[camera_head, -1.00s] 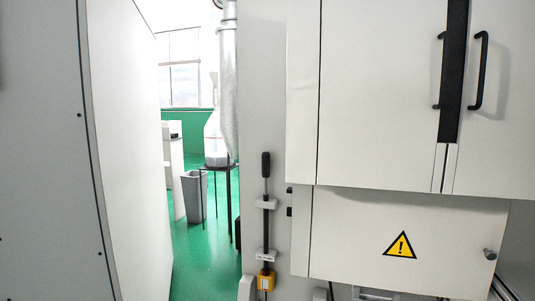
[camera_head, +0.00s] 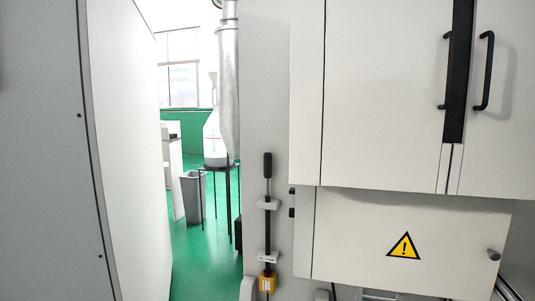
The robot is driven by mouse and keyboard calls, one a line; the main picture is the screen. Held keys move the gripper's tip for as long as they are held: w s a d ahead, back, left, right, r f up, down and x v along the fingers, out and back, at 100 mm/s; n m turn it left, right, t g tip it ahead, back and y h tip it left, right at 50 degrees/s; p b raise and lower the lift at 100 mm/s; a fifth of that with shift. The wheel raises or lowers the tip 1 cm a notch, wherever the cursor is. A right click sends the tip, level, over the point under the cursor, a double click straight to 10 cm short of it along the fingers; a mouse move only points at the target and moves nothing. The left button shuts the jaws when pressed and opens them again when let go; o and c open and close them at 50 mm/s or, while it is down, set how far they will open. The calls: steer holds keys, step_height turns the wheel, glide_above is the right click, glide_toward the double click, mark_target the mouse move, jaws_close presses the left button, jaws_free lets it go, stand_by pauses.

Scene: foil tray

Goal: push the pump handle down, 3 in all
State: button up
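The pump handle (camera_head: 267,165) is a black upright grip on a thin rod, in the middle of the head view. A small white label is on the lower bracket (camera_head: 266,256). The handle stands raised, with bare rod showing below the grip. My gripper is not in the picture, and nothing touches the handle.
A large white cabinet (camera_head: 385,90) with black door handles (camera_head: 485,70) stands on the right. Its lower panel (camera_head: 350,235) bears a yellow warning sign (camera_head: 404,246). A tall grey panel (camera_head: 40,150) fills the left. A gap shows green floor (camera_head: 205,255), a grey bin (camera_head: 193,196) and a black stand (camera_head: 230,175).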

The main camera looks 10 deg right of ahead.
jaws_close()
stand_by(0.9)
